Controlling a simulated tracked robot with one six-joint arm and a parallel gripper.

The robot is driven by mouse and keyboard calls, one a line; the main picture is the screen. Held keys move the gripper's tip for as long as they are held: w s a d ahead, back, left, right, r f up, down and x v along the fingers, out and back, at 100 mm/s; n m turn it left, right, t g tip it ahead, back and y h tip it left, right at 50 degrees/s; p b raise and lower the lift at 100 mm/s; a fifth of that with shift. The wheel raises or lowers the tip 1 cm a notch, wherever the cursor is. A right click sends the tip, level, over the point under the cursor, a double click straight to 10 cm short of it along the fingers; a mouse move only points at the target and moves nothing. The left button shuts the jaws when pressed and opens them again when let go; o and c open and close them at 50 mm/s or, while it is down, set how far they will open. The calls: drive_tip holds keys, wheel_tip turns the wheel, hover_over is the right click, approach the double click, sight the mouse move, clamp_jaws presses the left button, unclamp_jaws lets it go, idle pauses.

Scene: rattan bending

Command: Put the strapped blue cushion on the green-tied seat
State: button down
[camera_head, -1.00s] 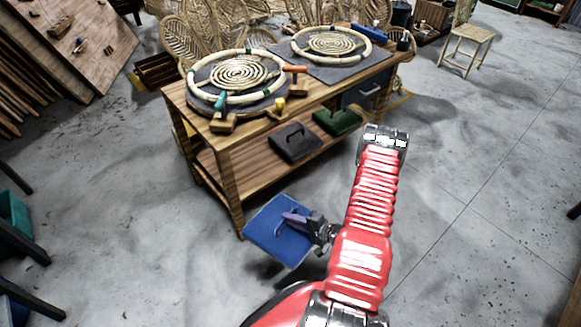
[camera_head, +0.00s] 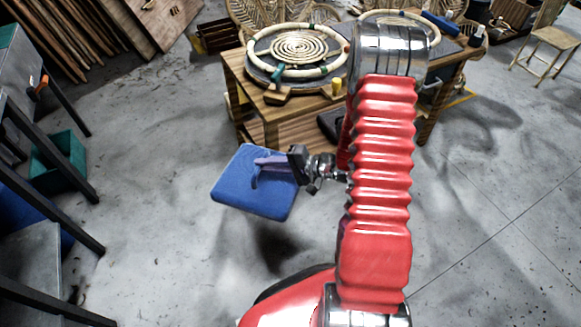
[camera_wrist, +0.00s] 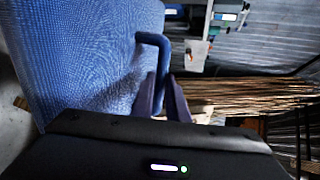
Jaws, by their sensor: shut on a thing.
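My gripper (camera_head: 268,171) is shut on the strap (camera_wrist: 155,40) of the blue cushion (camera_head: 248,196), and holds the cushion in the air before the workbench. In the wrist view the cushion (camera_wrist: 85,50) fills the upper left, and the strap loop stands between my purple fingers (camera_wrist: 163,97). On the bench's left half lies a round rattan seat (camera_head: 300,48) with a coiled centre and a pale ring with green ties. A second round seat (camera_head: 431,33) lies to its right, mostly hidden behind my arm; its ties cannot be told.
A mallet (camera_head: 290,96) and a small yellow item (camera_head: 336,86) lie at the near edge of the wooden workbench (camera_head: 236,74). A dark-legged table (camera_head: 40,150) and green bin (camera_head: 58,160) stand at left. Floor around the cushion is clear.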

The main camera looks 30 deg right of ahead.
drive_tip(key=shift+n+g+y, duration=0.5)
drive_tip(key=shift+n+g, duration=0.1)
drive_tip(key=shift+n, duration=0.1)
drive_tip(key=a+r, duration=0.1)
drive_tip(key=a, duration=0.1)
drive_tip(key=a+r, duration=0.2)
drive_tip(key=w+a+r, duration=0.1)
drive_tip(key=shift+a+r, duration=0.4)
